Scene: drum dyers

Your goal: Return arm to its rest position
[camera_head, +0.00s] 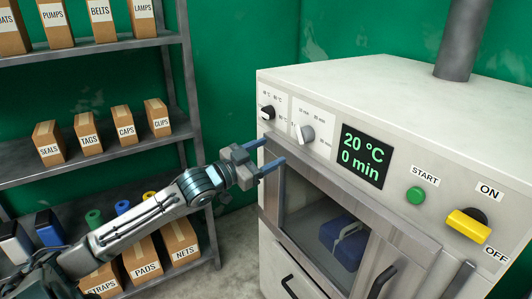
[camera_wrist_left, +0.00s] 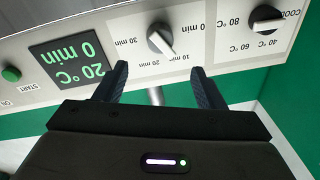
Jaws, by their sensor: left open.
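My left gripper (camera_head: 268,153) is at the end of my left arm, at the left front of the dyeing machine (camera_head: 350,85). Its two fingers are spread and nothing is held between them. In the left wrist view the open fingers (camera_wrist_left: 160,72) point toward the control panel. The time knob (camera_head: 305,133) is in front of them, apart from the fingers as far as I can see; it also shows in the left wrist view (camera_wrist_left: 160,40). The temperature knob (camera_head: 267,112) sits to its left. The display (camera_head: 362,157) reads 20 °C and 0 min. My right gripper is out of view.
A green START button (camera_head: 416,195) and a yellow ON/OFF switch (camera_head: 465,224) are at right on the panel. A blue object (camera_head: 343,243) shows behind the door window. Metal shelves (camera_head: 95,176) with labelled boxes stand at the left, behind my arm.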

